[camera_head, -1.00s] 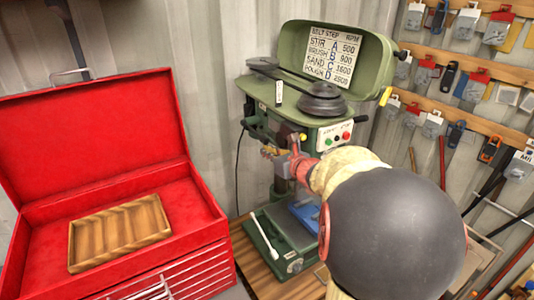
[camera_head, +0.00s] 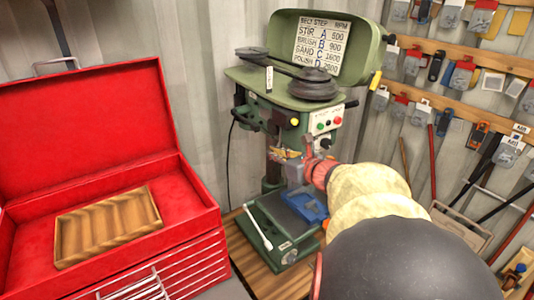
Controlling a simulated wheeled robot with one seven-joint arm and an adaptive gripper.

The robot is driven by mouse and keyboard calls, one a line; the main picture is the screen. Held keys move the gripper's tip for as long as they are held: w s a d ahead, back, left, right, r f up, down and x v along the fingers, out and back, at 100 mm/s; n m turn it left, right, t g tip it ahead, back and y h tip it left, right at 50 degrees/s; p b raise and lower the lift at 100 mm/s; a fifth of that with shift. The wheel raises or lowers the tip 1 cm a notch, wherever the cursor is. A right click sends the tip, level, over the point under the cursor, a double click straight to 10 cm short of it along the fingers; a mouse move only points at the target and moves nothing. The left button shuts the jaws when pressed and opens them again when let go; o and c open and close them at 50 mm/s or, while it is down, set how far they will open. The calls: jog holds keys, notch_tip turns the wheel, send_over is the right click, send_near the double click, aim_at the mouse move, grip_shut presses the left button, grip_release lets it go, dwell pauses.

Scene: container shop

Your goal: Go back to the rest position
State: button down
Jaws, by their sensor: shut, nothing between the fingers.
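My arm reaches from the lower right toward the green drill press (camera_head: 310,115). My gripper (camera_head: 287,160) is small and partly hidden at the arm's far end, beyond the red wrist ring. It is shut with nothing seen in it. It overlaps the front of the press in the picture, above the blue vise (camera_head: 310,207). I cannot tell whether it touches the press.
A red tool chest (camera_head: 190,205) stands open at the left with a wooden tray (camera_head: 107,227) in it. The press stands on a wooden bench (camera_head: 275,283). Tools hang on wooden rails (camera_head: 480,58) at the right. A white-handled lever (camera_head: 257,231) juts from the press base.

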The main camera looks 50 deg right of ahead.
jog(key=shift+s+r, duration=0.1)
jog(key=shift+s, duration=0.25)
jog(key=shift+a, duration=0.1)
jog(key=a+f+n+g+y+b, duration=0.2)
jog(key=a+f+n, duration=0.3)
jog(key=a, duration=0.4)
jog(key=a+f+n+g+y+b, duration=0.1)
jog(key=a+f+n+y+b, duration=0.15)
jog(key=a+n, duration=0.5)
jog(key=a+f+n+g+y+b, duration=0.25)
jog(key=a+n, duration=0.25)
jog(key=a, duration=0.6)
jog(key=s+a+f+n+g+h+b, duration=0.1)
jog(key=s+a+f+n+b, duration=0.3)
jog(key=n, duration=0.6)
jog(key=s+a+f+n+g+h+b, duration=0.2)
jog(key=s+a+f+n+b, duration=0.2)
jog(key=s+f+n, duration=0.5)
jog(key=shift+s+n+h+b, duration=0.35)
jog(key=shift+s+n, duration=0.5)
jog(key=shift+n, duration=0.2)
